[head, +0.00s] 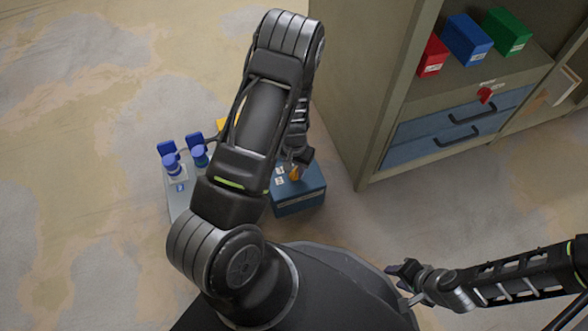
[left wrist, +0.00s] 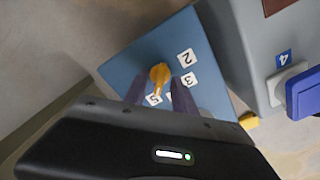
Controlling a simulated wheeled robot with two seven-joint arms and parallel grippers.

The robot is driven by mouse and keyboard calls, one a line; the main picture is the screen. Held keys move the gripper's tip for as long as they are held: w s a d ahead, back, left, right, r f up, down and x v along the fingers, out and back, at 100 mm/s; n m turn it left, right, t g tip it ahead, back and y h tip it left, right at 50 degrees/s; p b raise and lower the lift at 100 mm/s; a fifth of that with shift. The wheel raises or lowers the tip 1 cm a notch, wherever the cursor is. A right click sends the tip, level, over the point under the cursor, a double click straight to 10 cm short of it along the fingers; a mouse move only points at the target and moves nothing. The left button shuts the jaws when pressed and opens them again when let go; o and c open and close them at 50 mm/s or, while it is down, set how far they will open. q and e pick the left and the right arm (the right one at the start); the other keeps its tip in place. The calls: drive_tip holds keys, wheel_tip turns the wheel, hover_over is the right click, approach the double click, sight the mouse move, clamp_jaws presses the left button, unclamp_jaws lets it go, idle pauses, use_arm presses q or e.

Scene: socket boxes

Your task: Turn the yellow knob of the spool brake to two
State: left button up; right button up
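The spool brake is a blue box (head: 300,193) on the floor, right of my left arm in the head view; its blue top (left wrist: 120,66) fills the middle of the left wrist view. The yellow knob (left wrist: 160,74) sits on that top, its narrow end toward a partly hidden label (left wrist: 153,99). Labels 2 (left wrist: 187,57) and 3 (left wrist: 189,80) lie to its right. My left gripper (left wrist: 159,93) is open, with one finger on each side of the knob's narrow end; contact is unclear. My right gripper (head: 403,283) looks open and empty, far from the box.
A grey socket box (head: 177,203) with blue plugs (head: 169,157) stands left of the spool brake. A cabinet (head: 365,90) with blue drawers (head: 455,130) stands at the right. It holds red (head: 432,57), blue (head: 467,40) and green (head: 507,32) boxes. Floor at left is clear.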

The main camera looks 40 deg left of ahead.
use_arm(q)
drive_tip(key=shift+c, duration=0.3)
clamp_jaws()
